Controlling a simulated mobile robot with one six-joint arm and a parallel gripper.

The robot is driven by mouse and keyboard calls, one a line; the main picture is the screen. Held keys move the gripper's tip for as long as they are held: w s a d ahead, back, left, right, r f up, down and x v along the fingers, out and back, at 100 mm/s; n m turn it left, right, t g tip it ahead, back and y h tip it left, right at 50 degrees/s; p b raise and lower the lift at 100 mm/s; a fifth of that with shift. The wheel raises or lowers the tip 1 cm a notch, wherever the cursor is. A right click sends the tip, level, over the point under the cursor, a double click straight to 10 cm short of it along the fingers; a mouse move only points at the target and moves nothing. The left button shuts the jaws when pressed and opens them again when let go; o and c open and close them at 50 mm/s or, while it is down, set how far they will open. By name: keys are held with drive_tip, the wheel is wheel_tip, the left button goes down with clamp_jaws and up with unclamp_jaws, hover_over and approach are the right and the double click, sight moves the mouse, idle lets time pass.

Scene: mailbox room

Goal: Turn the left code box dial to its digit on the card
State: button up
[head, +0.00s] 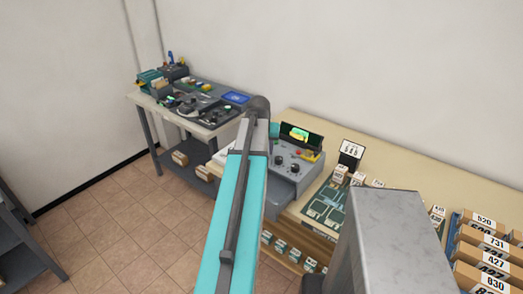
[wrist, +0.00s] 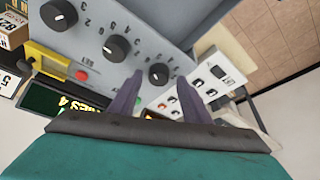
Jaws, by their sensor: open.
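The grey code box (head: 293,150) stands on the long wooden bench in the head view. Its front panel (wrist: 90,40) fills the upper left of the wrist view, seen turned around. Three black dials with white pointer marks show there: the left dial (wrist: 159,75), the middle dial (wrist: 117,48) and another dial (wrist: 58,14). My gripper (wrist: 160,83) is open, one finger on each side of the left dial; I cannot tell whether they touch it. The card (head: 351,149) stands right of the box on a dark holder; its digits are too small to read surely.
A red button (wrist: 81,75), a green button and a yellow-red part (wrist: 45,58) sit near the dials. A lit display (wrist: 75,103) is close to my gripper. A white button panel (wrist: 205,88) lies beside the box. Numbered boxes (head: 485,250) crowd the bench's right end.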

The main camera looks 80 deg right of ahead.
drive_tip(key=b+v, duration=0.2)
drive_tip(key=v, duration=1.1)
drive_tip(key=shift+a+r+b, duration=0.2)
drive_tip(key=shift+r+b, duration=0.1)
drive_tip(key=shift+b, duration=0.1)
